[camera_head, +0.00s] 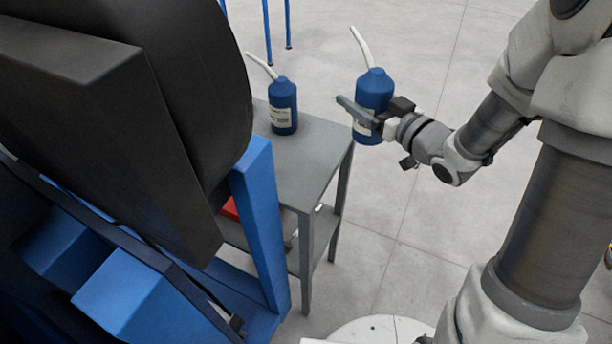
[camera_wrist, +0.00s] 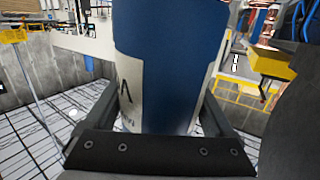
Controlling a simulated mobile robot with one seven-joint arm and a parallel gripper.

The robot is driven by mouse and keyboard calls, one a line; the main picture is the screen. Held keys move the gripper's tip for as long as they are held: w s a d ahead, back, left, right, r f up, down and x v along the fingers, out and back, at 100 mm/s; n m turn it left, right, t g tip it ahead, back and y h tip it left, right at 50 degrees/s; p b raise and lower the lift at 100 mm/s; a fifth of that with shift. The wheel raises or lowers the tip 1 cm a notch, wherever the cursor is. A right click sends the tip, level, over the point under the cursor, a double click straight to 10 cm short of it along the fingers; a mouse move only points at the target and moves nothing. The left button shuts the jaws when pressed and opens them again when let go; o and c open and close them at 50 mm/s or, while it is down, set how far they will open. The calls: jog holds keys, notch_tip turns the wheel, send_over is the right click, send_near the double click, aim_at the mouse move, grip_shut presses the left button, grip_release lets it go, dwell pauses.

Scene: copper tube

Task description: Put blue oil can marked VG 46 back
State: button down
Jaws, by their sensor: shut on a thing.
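My gripper (camera_head: 371,113) is shut on a blue oil can (camera_head: 375,88) with a pale spout, held upright just off the right edge of the small grey table. The held can also fills the middle of the wrist view (camera_wrist: 180,70), between the two fingers, with part of a white label showing. A second blue oil can (camera_head: 283,107) with a white label and pale spout stands on the grey table (camera_head: 304,166). The label text on both cans is too small or cut off to read, so I cannot tell which is marked VG 46.
A large black and blue machine (camera_head: 263,225) stands close on the left of the table. A red object (camera_head: 230,208) is partly visible beside the machine's blue post. The table has a lower shelf (camera_head: 318,243). Its top is clear right of the standing can. Open floor lies beyond.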

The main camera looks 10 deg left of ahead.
jog(key=s+a+n+g+y+b, duration=0.2)
jog(key=s+n+g+y+b, duration=0.1)
jog(key=s+n+y+b, duration=0.15)
jog(key=shift+m+h, duration=0.25)
jog(key=shift+m, duration=0.2)
jog(key=shift+w+a+f+b, duration=0.45)
jog(key=shift+a+f+b, duration=0.2)
jog(key=shift+a+f, duration=1.15)
jog(key=shift+w+a+f+b, duration=0.45)
jog(key=shift+a+f+b, duration=0.25)
jog(key=shift+a+f, duration=1.15)
jog(key=shift+w+a+f+b, duration=0.45)
jog(key=shift+a+f+b, duration=0.2)
jog(key=shift+a+f, duration=1.15)
jog(key=shift+a+r, duration=0.25)
jog(key=shift+a, duration=0.05)
jog(key=shift+f, duration=0.15)
grip_release()
